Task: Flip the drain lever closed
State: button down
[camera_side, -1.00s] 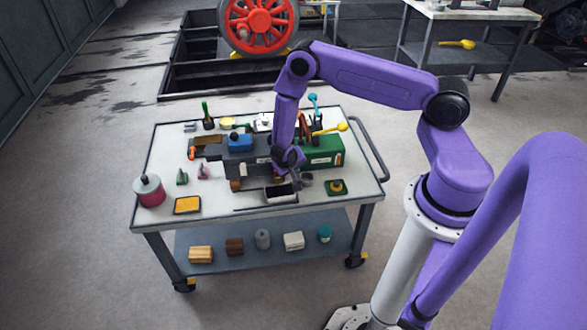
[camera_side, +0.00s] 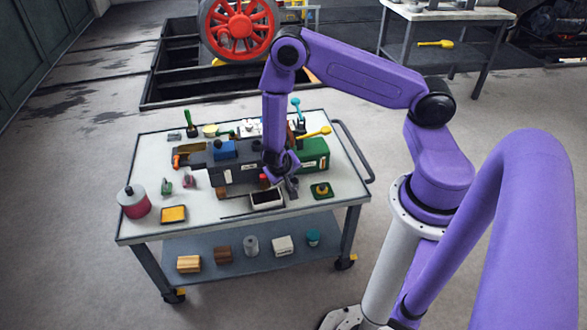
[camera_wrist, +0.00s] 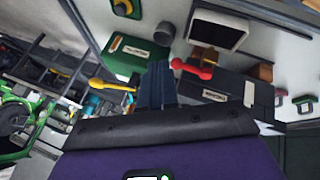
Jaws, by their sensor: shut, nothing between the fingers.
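A small red lever (camera_wrist: 192,68) with rounded red ends shows in the wrist view, on the side of the model tram's dark body (camera_wrist: 218,90). I take it for the drain lever. It shows as a small red spot (camera_side: 264,181) in the side view, just left of my gripper (camera_side: 288,181). In the wrist view my gripper (camera_wrist: 157,68) is shut and empty, its fingers left of the red lever's end. A small gap seems to part them; contact cannot be told. The tram's green part (camera_side: 313,153) is at the right.
A dark tray (camera_wrist: 217,30) lies in front of the tram, with a grey round cup (camera_wrist: 164,32) beside it. A red canister (camera_side: 134,203) and a yellow pad (camera_side: 173,214) stand at the cart's left.

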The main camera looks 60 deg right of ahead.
jog(key=shift+s+a+r, duration=0.15)
jog(key=shift+s+r, duration=0.5)
jog(key=shift+r, duration=0.35)
jog(key=shift+s+a+r, duration=0.1)
jog(key=shift+s+r, duration=0.55)
jog(key=shift+r, duration=0.35)
jog(key=s+a+r+n+y, duration=0.1)
jog(key=s+a+r+n, duration=0.2)
jog(key=r, duration=0.4)
jog(key=s+a+r+n, duration=0.1)
jog(key=a+r+n, duration=0.2)
jog(key=a+r, duration=0.35)
jog(key=s+a+r+n+g+y, duration=0.1)
jog(key=s+a+r+n+y, duration=0.1)
jog(key=s+r+n, duration=0.4)
jog(key=s+a+r+n+y, duration=0.2)
jog(key=s+r+n+y, duration=0.2)
jog(key=s, duration=0.6)
notch_tip(320, 180, up, 2)
jog(key=shift+s+a+r+n+g, duration=0.15)
jog(key=shift+n+g, duration=0.25)
jog(key=shift+n, duration=0.6)
